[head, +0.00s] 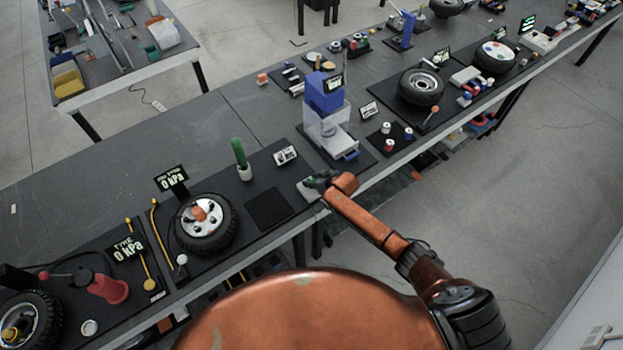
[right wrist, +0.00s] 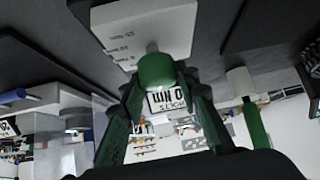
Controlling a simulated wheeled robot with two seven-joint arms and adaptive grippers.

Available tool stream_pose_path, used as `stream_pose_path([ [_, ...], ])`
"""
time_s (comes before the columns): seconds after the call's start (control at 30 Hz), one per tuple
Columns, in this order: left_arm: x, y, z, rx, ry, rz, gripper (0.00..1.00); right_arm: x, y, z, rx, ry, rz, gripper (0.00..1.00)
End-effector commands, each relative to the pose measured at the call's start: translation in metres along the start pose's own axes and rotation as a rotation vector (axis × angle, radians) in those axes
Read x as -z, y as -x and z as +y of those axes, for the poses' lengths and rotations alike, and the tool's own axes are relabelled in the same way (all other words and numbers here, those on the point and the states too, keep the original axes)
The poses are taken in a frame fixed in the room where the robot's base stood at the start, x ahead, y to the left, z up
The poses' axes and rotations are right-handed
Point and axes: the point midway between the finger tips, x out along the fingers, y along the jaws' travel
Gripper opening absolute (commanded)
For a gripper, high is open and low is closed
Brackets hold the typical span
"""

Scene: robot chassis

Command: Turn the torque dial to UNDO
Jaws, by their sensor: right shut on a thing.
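The torque dial is a green cylindrical knob (right wrist: 157,72) on a white plate (right wrist: 145,25) with printed Nm marks, in the right wrist view. My right gripper (right wrist: 157,88) is shut on the knob, one dark green finger on each side. In the head view my right gripper (head: 318,181) is at the white plate (head: 306,191) near the table's front edge, and it mostly hides the dial. A small display reading 0 Nm (right wrist: 170,99) shows behind the knob; it also stands on the table in the head view (head: 285,155). Where the dial points cannot be read. My left gripper is not in view.
A green-handled tool (head: 239,153) stands upright in a white holder left of the display. A wheel (head: 226,232) lies further left. A blue and clear machine (head: 323,92) stands behind and right of my gripper. A dark square pad (head: 268,208) lies left of the dial, bare.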

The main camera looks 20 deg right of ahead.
Motion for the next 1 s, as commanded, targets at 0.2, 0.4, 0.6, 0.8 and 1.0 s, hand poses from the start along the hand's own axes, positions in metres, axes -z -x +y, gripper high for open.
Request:
stream_pose_path([
  [0.2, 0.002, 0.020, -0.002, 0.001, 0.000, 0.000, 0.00, 0.000, 0.001, -0.003, -0.110, -0.120, -0.004, 0.05],
  [0.4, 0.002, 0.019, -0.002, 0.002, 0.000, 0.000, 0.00, -0.001, -0.001, -0.003, -0.211, -0.222, -0.002, 0.05],
  [0.6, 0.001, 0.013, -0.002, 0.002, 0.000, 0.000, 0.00, -0.003, -0.002, -0.001, -0.291, -0.296, -0.003, 0.05],
  [0.8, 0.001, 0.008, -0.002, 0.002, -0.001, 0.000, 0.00, -0.002, -0.001, 0.001, -0.335, -0.338, -0.002, 0.05],
  [1.0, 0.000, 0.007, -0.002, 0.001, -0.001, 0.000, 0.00, -0.001, 0.000, 0.001, -0.351, -0.352, -0.002, 0.05],
])
